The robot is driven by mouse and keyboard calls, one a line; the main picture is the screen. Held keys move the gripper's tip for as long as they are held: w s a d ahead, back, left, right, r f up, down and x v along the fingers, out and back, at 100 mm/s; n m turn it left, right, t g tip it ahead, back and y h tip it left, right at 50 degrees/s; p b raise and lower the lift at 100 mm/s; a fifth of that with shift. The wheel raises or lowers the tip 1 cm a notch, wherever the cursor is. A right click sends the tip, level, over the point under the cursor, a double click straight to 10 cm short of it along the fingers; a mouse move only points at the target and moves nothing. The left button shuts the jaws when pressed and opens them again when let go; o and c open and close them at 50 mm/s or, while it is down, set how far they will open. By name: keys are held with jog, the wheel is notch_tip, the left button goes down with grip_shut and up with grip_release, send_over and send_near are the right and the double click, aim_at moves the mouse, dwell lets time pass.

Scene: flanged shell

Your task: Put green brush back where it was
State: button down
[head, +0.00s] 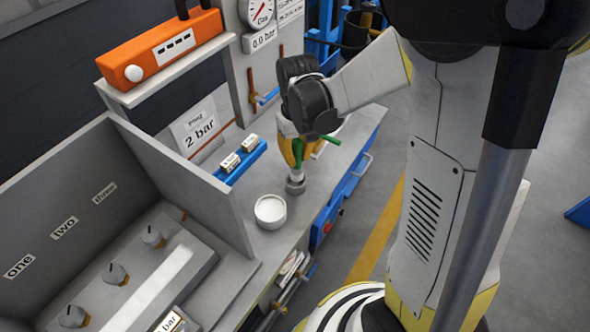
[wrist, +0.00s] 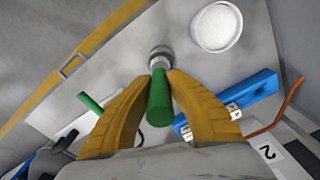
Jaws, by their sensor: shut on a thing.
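My gripper (head: 296,163) points down over the bench, its yellow fingers shut on the green brush (head: 297,150). In the wrist view, my fingertips (wrist: 160,74) pinch the green handle (wrist: 160,98) from both sides. A round grey piece (head: 296,186) is at the lower end of the handle, at the bench top. It also shows just beyond the fingertips in the wrist view (wrist: 160,56). I cannot tell whether it is the brush's head or a separate holder. A second green item (head: 331,139) lies by a white surface, right of my gripper.
A white round cup (head: 270,212) stands close in front of the grey piece. A blue block with labelled pieces (head: 240,161) is to the left. A grey partition (head: 185,185), an orange device on a shelf (head: 160,47) and a gauge panel (head: 262,75) border the bench (head: 320,190).

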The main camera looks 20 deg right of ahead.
aim_at(295, 168)
jog(key=shift+a+f, duration=0.2)
notch_tip(295, 168, down, 4)
jog(key=shift+b, duration=0.85)
jog(key=shift+r, duration=0.1)
jog(key=c, duration=1.8)
grip_release()
jog(key=shift+f, duration=0.2)
jog(key=o, duration=0.4)
jog(key=shift+r, duration=0.1)
